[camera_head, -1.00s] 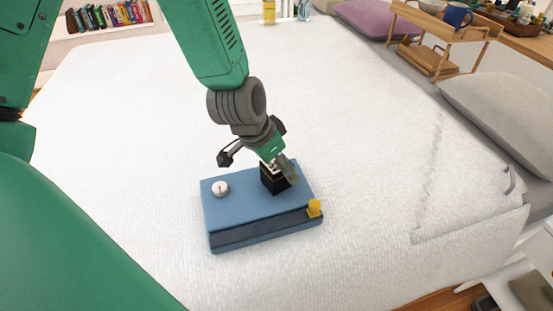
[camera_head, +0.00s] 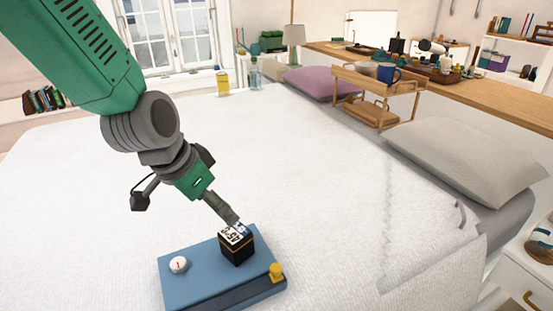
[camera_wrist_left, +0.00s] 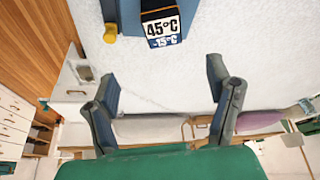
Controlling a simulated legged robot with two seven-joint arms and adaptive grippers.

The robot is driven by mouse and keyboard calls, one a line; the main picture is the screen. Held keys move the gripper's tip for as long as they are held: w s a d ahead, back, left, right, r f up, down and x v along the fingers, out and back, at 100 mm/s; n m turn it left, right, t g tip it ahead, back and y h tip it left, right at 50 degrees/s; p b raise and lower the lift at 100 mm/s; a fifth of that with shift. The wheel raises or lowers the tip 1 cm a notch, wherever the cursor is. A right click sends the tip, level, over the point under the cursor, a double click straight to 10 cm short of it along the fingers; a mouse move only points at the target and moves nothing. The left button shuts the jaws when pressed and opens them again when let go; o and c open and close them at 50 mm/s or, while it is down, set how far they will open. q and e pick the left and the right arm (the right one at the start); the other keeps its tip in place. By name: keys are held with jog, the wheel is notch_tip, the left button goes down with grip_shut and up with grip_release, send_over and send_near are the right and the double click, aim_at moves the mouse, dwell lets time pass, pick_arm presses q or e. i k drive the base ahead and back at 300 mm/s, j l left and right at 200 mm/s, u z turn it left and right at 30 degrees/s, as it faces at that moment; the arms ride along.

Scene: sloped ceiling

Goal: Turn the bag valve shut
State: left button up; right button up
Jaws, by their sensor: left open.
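A blue flat case (camera_head: 200,276) lies on the white bed. It bears a white round dial (camera_head: 178,264), a black block (camera_head: 238,250) with a white label, and a yellow knob (camera_head: 276,271) at its front right corner. The knob could be the bag valve; I cannot tell for sure. In the left wrist view the black block's label (camera_wrist_left: 161,30) reads 45°C and -15°C, with the yellow knob (camera_wrist_left: 110,31) to its left. My left gripper (camera_head: 233,219) is just above and behind the black block in the head view. Its fingers (camera_wrist_left: 162,75) are spread and empty. My right gripper is not in view.
The white bed (camera_head: 310,180) is clear around the case. A white nightstand (camera_head: 525,275) is at the right edge.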

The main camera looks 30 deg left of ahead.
aim_at(179, 264)
jog(key=k+l, duration=0.8)
